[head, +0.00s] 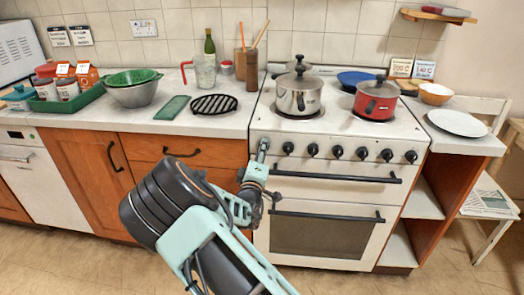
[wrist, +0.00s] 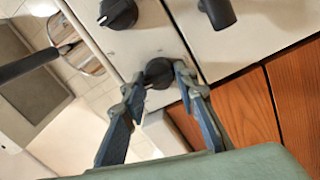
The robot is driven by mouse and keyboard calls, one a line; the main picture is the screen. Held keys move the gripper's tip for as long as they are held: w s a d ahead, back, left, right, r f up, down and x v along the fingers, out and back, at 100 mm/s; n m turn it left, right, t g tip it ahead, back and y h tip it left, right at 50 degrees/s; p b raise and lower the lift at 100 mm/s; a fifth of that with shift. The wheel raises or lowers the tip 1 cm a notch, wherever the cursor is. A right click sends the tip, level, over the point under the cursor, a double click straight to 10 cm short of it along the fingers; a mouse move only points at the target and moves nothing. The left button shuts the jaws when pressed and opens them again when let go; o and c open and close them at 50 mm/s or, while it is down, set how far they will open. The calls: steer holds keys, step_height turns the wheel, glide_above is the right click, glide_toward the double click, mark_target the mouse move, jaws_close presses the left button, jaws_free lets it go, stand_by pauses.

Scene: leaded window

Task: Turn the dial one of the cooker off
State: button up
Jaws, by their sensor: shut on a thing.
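The white cooker (head: 345,165) has a row of black dials along its front panel. My gripper (head: 262,150) is at the left end of this row, and hides the leftmost dial there. In the wrist view my gripper (wrist: 158,80) has its two fingertips on either side of a black dial (wrist: 158,68), shut on it. Its setting cannot be read. The neighbouring dial (head: 288,148) is free; a free dial (wrist: 118,13) also shows at the top of the wrist view.
The grill handle (head: 337,177) and oven handle (head: 330,216) stick out below the dials. A steel pot (head: 298,98) and a red pot (head: 376,102) stand on the hob. Wooden cupboards (head: 165,155) adjoin on the left; the floor in front is clear.

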steer(key=shift+a+f+n, duration=0.1)
steer(key=shift+f+n, duration=0.05)
steer(key=shift+n, duration=0.55)
steer(key=o, duration=1.1)
steer(key=shift+o, duration=0.2)
steer(key=shift+s, duration=0.1)
steer(key=s, duration=1.2)
steer(key=shift+a+f, duration=0.3)
steer(key=shift+a, duration=0.05)
steer(key=shift+w, duration=0.1)
